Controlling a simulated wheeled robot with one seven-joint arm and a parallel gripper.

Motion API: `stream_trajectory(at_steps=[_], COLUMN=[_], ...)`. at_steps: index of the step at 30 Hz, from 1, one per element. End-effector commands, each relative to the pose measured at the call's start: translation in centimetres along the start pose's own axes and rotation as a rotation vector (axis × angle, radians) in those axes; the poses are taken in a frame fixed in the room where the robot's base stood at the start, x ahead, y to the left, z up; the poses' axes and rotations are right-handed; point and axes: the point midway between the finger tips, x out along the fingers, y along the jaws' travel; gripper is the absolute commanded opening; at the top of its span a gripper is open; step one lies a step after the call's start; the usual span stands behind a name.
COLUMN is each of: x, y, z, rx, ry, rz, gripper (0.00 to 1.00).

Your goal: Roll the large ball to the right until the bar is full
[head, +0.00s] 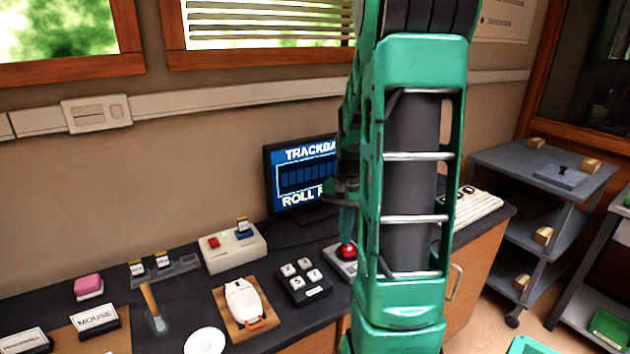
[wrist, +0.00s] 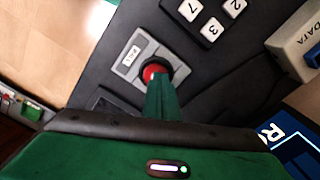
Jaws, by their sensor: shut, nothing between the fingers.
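The large ball (head: 347,250) is red and sits in a light grey housing (head: 341,266) on the dark counter. In the wrist view the ball (wrist: 152,71) shows just beyond my fingertips, partly covered by them. My gripper (head: 347,232) is shut and empty, pointing down over the ball; its green fingers also show in the wrist view (wrist: 160,92). Whether the tips touch the ball I cannot tell. The monitor (head: 305,178) behind reads "TRACKBA" and "ROLL R", the rest hidden by my arm. The visible segments of its bar (head: 304,179) look dark.
A black keypad (head: 304,283) with white keys stands left of the housing. Further left are a white mouse (head: 245,302) on a wooden board and a beige box (head: 232,247) with a red button. A white keyboard (head: 478,206) lies right of my arm.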

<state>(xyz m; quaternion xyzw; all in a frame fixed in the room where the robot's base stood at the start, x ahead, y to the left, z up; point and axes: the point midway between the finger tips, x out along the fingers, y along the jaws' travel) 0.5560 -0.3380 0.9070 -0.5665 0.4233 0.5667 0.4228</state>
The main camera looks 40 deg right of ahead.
Motion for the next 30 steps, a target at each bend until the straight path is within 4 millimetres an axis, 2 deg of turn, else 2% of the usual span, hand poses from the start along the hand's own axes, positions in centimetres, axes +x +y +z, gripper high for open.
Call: stream_trajectory(at_steps=[14,30], x=[0.64,0.48], y=[0.02,0.31], z=[0.02,-0.55], rx=[0.0,0.0], ry=[-0.001,-0.001], rz=[0.001,0.0], gripper=[0.0,0.0])
